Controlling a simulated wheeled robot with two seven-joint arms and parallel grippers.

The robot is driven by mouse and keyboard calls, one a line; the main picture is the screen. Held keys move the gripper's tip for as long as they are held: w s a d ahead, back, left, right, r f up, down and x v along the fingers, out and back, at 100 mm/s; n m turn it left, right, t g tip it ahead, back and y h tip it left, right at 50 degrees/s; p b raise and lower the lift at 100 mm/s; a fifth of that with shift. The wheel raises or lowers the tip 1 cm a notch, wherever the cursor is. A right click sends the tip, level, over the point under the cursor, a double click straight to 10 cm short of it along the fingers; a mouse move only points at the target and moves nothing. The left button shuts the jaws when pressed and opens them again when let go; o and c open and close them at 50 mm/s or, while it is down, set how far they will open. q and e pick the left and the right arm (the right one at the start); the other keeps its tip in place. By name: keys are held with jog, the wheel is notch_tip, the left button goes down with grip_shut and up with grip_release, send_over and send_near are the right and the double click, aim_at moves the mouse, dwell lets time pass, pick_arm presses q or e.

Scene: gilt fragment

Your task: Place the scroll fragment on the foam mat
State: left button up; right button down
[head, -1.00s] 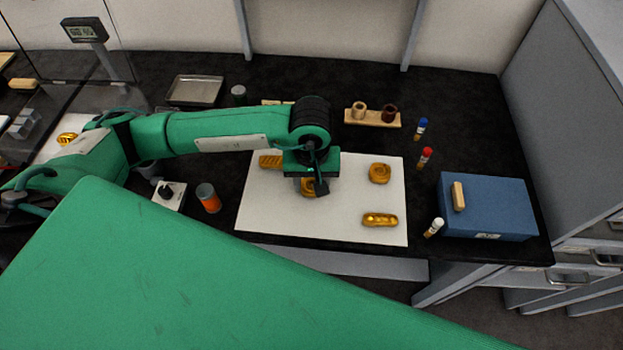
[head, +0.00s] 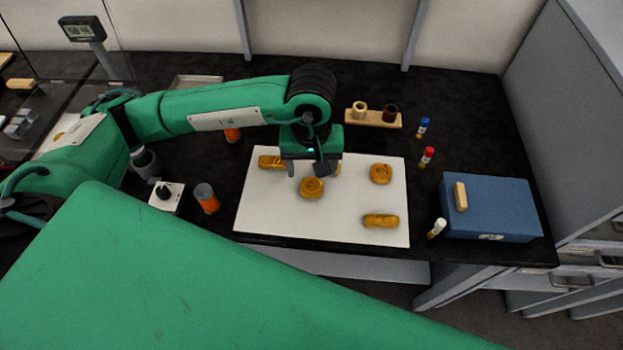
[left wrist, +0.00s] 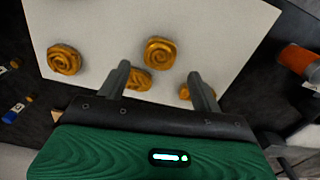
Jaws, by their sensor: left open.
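Several gilt fragments lie on a large white mat, which I take for the foam mat (head: 290,222). A round spiral piece, likely the scroll fragment (head: 311,187), lies left of the mat's middle; its coil shows clearly in the left wrist view (left wrist: 159,52). My left gripper (head: 307,172) is open and empty, above the mat just behind this piece. In the left wrist view its fingers (left wrist: 159,72) point towards the spiral, apart from it. A smaller gilt piece (left wrist: 138,79) shows beside one finger; in the head view the gripper mostly hides it. My right gripper is out of view.
Other gilt pieces on the mat are a rosette (head: 381,173), a long one (head: 380,220) and a ribbed one (head: 271,162). A blue box (head: 495,210), capped tubes (head: 427,157) and a wooden holder (head: 373,118) stand right and behind. An orange jar (head: 206,198) stands left.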

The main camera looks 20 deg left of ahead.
aim_at(311, 185)
pick_arm(q)
notch_tip(311, 185, up, 6)
jog(key=shift+b, duration=0.45)
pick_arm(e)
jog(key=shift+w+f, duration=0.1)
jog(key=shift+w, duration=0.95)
pick_arm(q)
jog(key=shift+r, duration=0.1)
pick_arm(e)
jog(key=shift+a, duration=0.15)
